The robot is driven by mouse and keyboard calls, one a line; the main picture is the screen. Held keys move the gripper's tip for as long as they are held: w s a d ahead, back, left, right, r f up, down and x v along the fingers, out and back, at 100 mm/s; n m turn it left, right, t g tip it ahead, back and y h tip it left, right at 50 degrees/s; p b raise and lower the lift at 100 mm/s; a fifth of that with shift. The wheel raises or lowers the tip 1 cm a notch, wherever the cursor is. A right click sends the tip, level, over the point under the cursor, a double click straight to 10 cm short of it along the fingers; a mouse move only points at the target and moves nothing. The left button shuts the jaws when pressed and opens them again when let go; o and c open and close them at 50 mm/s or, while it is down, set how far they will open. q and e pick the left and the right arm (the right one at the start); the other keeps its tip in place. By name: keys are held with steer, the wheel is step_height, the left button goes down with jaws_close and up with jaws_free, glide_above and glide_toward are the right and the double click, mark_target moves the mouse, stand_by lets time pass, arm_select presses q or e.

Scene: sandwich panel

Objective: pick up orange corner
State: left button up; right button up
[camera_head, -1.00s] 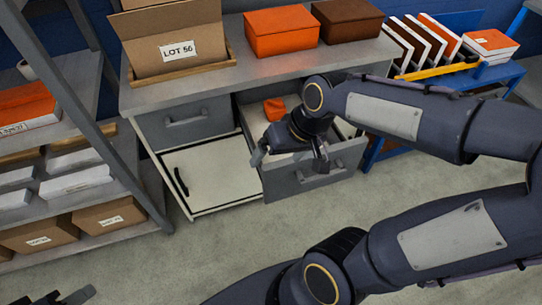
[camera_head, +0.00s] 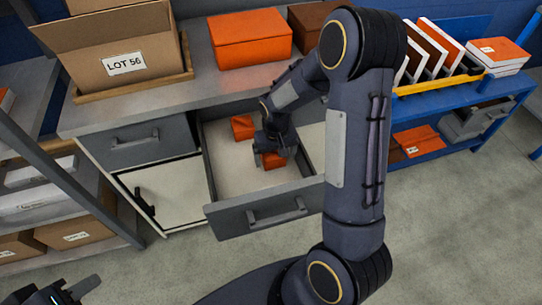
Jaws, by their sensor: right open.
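An orange corner piece (camera_head: 242,127) lies at the back left inside the open drawer (camera_head: 221,175). A second orange piece (camera_head: 273,160) lies in the drawer under my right gripper (camera_head: 268,156), which partly hides it. My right gripper is inside the drawer, pointing down, with its jaws open. I cannot tell whether the fingers stand around the second piece or beside it. My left gripper (camera_head: 72,293) is at the bottom left corner, away from the drawer, with its fingers apart.
The drawer stands pulled out of a grey cabinet (camera_head: 150,160). A blue bench (camera_head: 450,104) with panels is at the right. Floor in front is free.

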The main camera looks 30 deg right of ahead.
step_height(320, 180, down, 2)
steer(key=shift+f, duration=0.15)
steer(key=c, duration=1.1)
